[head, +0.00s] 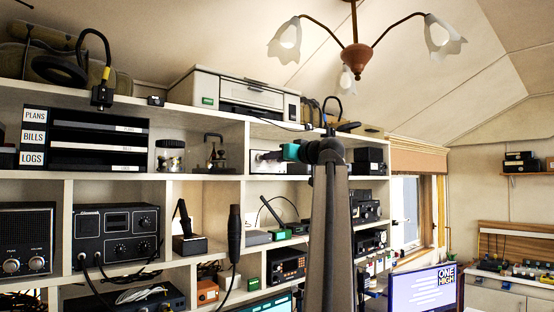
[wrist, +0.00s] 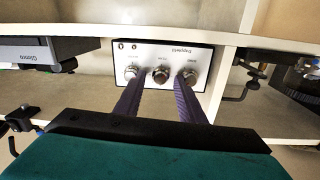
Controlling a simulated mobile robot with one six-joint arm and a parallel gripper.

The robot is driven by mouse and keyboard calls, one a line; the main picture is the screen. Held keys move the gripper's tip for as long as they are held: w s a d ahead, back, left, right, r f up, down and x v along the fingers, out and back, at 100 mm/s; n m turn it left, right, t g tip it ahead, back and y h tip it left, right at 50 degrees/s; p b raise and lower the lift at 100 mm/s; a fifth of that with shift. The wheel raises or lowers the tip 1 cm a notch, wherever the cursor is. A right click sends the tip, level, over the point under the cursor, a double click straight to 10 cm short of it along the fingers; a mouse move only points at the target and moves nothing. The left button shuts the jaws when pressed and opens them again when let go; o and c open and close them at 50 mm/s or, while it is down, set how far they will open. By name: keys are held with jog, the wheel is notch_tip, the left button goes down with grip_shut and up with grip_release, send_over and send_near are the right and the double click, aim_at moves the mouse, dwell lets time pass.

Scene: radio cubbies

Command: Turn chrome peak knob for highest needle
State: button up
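In the wrist view, which looks upside down, a white-faced box (wrist: 163,58) carries three chrome knobs in a row: one at the left (wrist: 131,72), one in the middle (wrist: 161,75) and one at the right (wrist: 190,76). Their labels are too small to read, so I cannot tell which is the peak knob. No needle shows on this face. My gripper (wrist: 158,88) is open, its two purple fingers apart and pointing at the box. The tips overlap the outer knobs in the picture; contact is unclear. The box also shows in the head view (head: 263,157), partly behind my arm.
Shelf boards and an upright (wrist: 224,75) frame the box closely. A grey device (wrist: 40,53) stands beside it in the wrist view. In the head view, a black radio (head: 117,235) and a black two-knob unit (head: 26,240) sit lower left, with a hanging microphone (head: 234,235) nearby.

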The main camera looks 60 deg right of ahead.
jog(key=shift+s, duration=0.1)
jog(key=b+v, duration=0.1)
jog(key=v, duration=1.2)
jog(key=shift+s, duration=0.3)
jog(key=shift+a, duration=0.2)
dwell(1.3)
